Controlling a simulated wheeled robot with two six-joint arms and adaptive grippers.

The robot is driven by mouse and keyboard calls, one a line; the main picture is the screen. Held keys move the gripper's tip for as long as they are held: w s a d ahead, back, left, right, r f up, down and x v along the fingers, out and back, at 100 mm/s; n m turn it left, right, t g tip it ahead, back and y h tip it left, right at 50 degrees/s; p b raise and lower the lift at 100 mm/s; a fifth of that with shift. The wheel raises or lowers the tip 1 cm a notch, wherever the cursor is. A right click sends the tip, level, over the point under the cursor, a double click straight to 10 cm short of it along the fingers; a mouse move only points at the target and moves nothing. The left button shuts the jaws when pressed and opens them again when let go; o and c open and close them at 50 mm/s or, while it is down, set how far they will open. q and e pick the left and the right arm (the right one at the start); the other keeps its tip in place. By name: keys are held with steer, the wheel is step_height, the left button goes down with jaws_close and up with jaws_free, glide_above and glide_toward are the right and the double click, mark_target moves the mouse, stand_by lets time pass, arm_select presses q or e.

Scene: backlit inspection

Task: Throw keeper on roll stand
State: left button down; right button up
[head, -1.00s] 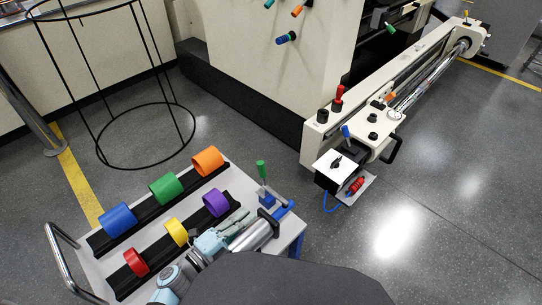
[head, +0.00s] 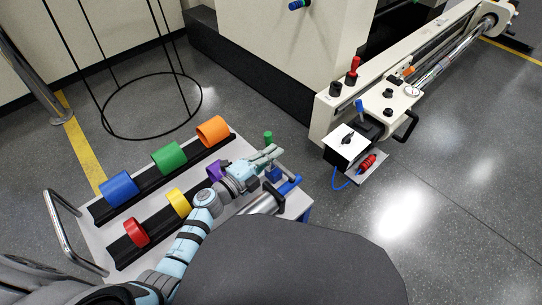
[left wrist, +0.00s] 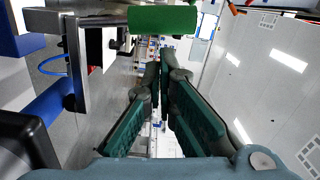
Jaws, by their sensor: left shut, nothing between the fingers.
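The roll stand (head: 335,103) is a long cream beam with a shiny roller (head: 462,50) at right. On its near end are a lever with a red knob (head: 354,66), a blue-handled lever (head: 360,105) and black knobs. I cannot tell which part is the keeper. My left gripper (head: 276,151) is shut and empty, over the cart's right end beside a green handle (head: 268,136). In the left wrist view its fingers (left wrist: 158,70) meet at the tips; the green handle (left wrist: 162,19) lies beyond, near the top. My right gripper is out of view.
The cart (head: 97,238) carries black racks with coloured rings, such as an orange ring (head: 213,130) and a red ring (head: 136,232). A white box (head: 348,141) with a dark knob hangs at the stand's near end. A black wire hoop frame (head: 150,137) stands behind. Floor between cart and stand is clear.

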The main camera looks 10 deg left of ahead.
arm_select(q)
steer(key=shift+w+a, duration=0.2)
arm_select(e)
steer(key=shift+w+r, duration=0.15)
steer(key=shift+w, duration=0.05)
arm_select(q)
steer(key=shift+a, duration=0.1)
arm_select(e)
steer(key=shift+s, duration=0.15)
arm_select(q)
steer(key=shift+w+a+r+n+p, duration=0.1)
steer(key=shift+w+a+n+p, duration=0.05)
steer(key=shift+n+p, duration=0.2)
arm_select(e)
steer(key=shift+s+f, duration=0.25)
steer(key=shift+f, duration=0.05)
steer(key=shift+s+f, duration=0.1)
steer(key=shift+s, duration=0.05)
